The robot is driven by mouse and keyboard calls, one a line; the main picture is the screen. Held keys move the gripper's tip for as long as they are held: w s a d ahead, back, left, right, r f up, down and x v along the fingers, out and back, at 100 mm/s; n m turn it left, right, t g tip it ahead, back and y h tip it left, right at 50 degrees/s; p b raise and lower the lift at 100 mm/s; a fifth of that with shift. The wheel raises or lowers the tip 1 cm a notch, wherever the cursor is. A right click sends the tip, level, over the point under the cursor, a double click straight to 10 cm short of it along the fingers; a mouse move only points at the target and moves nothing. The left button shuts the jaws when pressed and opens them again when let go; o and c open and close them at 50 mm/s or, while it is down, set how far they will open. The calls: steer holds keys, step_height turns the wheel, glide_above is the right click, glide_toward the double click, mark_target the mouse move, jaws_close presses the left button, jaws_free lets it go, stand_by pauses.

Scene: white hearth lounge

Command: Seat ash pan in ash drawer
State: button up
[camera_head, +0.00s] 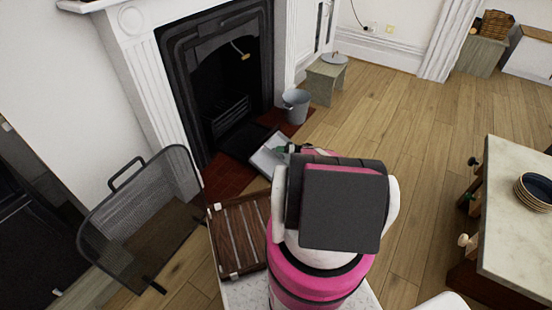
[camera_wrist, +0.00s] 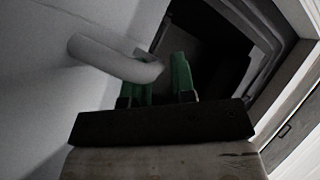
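A shallow pale grey pan (camera_head: 268,158), seemingly the ash pan, is at the front of the hearth. My gripper (camera_head: 285,149) is right beside it; my arm hides part of the pan. In the wrist view the two green fingertips (camera_wrist: 162,80) stand a little apart. A pale rounded bar (camera_wrist: 110,58), apparently a handle, crosses over the left finger and ends between the two. I cannot tell whether the fingers press on it. A flat dark piece (camera_head: 243,139), perhaps the ash drawer, lies in front of the grate, beyond the pan.
A grey bucket (camera_head: 296,106) stands right of the hearth, with a low stool (camera_head: 326,77) behind it. A mesh fire screen (camera_head: 140,215) and a slatted wooden rack (camera_head: 238,235) are on the left. A pale-topped table (camera_head: 515,230) stands right. Floor between is clear.

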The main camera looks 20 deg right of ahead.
steer(key=shift+a, duration=0.2)
steer(key=shift+c, duration=0.3)
jaws_close()
steer(key=shift+r, duration=0.15)
